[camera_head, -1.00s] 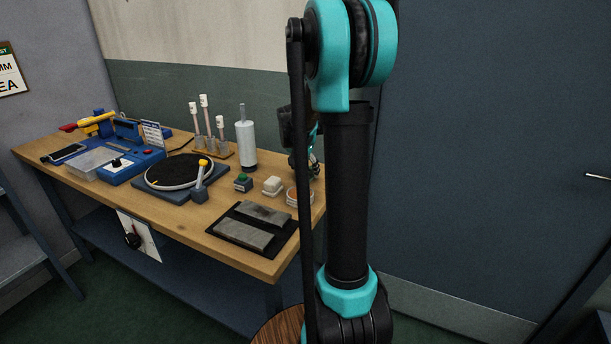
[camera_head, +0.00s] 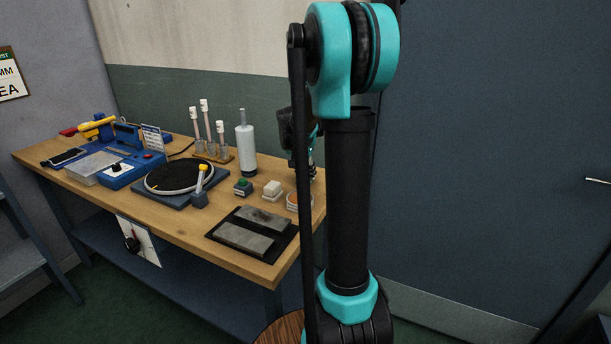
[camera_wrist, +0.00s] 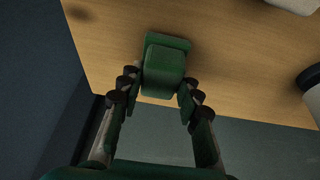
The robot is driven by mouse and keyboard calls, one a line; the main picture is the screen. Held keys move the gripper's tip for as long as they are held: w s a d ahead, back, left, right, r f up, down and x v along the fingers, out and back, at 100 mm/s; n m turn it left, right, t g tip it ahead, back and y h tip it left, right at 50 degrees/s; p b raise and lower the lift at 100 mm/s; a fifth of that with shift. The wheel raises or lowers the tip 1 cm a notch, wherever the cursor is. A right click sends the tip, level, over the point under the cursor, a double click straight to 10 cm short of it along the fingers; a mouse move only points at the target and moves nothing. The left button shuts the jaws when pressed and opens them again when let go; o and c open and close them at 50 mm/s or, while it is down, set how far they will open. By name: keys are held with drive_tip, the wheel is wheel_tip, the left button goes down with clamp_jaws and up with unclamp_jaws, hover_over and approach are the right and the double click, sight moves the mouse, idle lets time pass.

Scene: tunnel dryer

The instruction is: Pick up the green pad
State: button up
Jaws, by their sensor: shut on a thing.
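The green pad (camera_wrist: 163,68) shows in the wrist view as a small green block with a wider green part behind it, above the wooden table top near its back edge. My gripper (camera_wrist: 160,84) has a finger on each side of the pad and is shut on it. I cannot tell whether the pad still touches the table. In the head view my gripper (camera_head: 313,172) is at the table's right end, mostly behind my arm, and the pad it holds is hidden there.
The wooden table (camera_head: 140,208) holds a small green-topped block (camera_head: 243,187), a white-topped block (camera_head: 272,190), a white bottle (camera_head: 246,150), a round black plate (camera_head: 180,176) and two grey slabs (camera_head: 246,239) on a black mat. A dark door (camera_head: 480,150) stands to the right.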

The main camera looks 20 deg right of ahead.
sight(305, 171)
wheel_tip(305, 171, up, 19)
drive_tip(key=shift+r, duration=0.15)
